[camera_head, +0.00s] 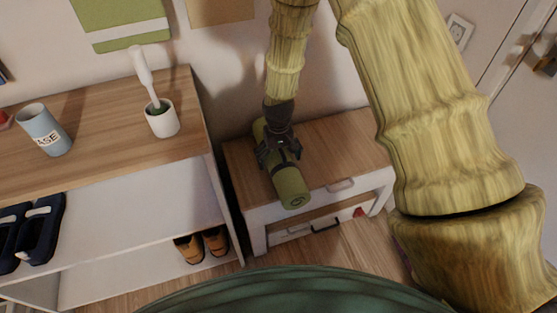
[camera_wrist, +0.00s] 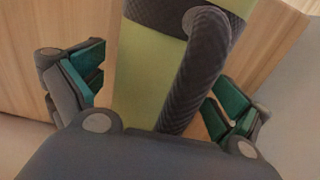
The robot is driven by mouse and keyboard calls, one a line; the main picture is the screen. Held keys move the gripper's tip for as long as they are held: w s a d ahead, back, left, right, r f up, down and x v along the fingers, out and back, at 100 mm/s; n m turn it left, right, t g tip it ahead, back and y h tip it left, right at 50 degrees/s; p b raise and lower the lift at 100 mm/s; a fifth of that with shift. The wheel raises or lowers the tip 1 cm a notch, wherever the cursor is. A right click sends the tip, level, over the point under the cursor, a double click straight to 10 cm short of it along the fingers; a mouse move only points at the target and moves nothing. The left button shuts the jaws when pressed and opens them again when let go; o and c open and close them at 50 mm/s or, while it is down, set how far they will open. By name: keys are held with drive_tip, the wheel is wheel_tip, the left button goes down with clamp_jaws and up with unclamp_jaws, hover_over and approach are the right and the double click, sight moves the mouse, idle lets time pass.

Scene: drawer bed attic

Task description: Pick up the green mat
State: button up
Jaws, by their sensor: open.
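The green mat (camera_head: 289,184) is rolled up and lies on top of a small wooden-topped drawer unit. A dark strap goes around it, and its spiral end faces the front. My gripper (camera_head: 278,152) is directly above the mat with its fingers spread to either side. In the wrist view the mat (camera_wrist: 139,75) runs between the two open fingers of my gripper (camera_wrist: 158,98), with gaps on both sides. The dark textured strap (camera_wrist: 196,70) shows close to the palm. The far end of the mat is partly hidden by my gripper in the head view.
The drawer unit (camera_head: 345,150) has bare wood right of the mat. A taller shelf (camera_head: 95,150) stands close on its left, bearing a blue cup (camera_head: 45,131) and a white pot with a brush (camera_head: 161,119). Shoes (camera_head: 202,245) sit on its lower level. A door is at right.

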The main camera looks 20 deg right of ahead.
drive_tip(key=shift+r, duration=0.1)
drive_tip(key=c, duration=1.2)
drive_tip(key=shift+c, duration=0.2)
